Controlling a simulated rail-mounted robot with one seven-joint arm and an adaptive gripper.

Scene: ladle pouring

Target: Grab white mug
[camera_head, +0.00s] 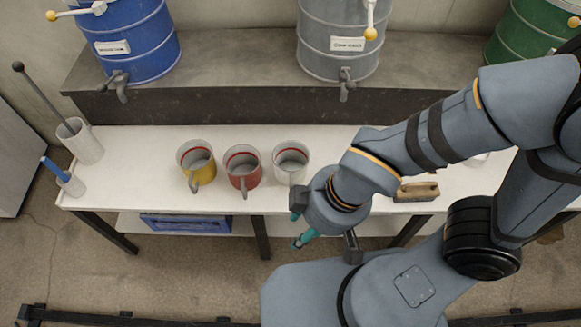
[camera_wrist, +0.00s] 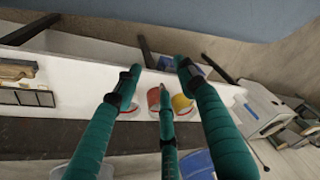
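The white mug (camera_head: 291,163) stands upright on the white table, at the right end of a row of three mugs, with a red line inside its rim. My gripper (camera_head: 297,228) is in front of the table edge, just below the white mug in the head view, and apart from it. Its teal fingers are spread and hold nothing. In the wrist view my gripper (camera_wrist: 158,72) shows its fingers spread, and the white mug (camera_wrist: 128,110) is partly hidden behind the left finger.
A red mug (camera_head: 243,170) and a yellow mug (camera_head: 198,166) stand left of the white mug. A wooden brush (camera_head: 417,191) lies to the right. Blue (camera_head: 130,40), grey (camera_head: 338,40) and green (camera_head: 535,38) barrels stand on the shelf behind. Cups with tools are at the left end.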

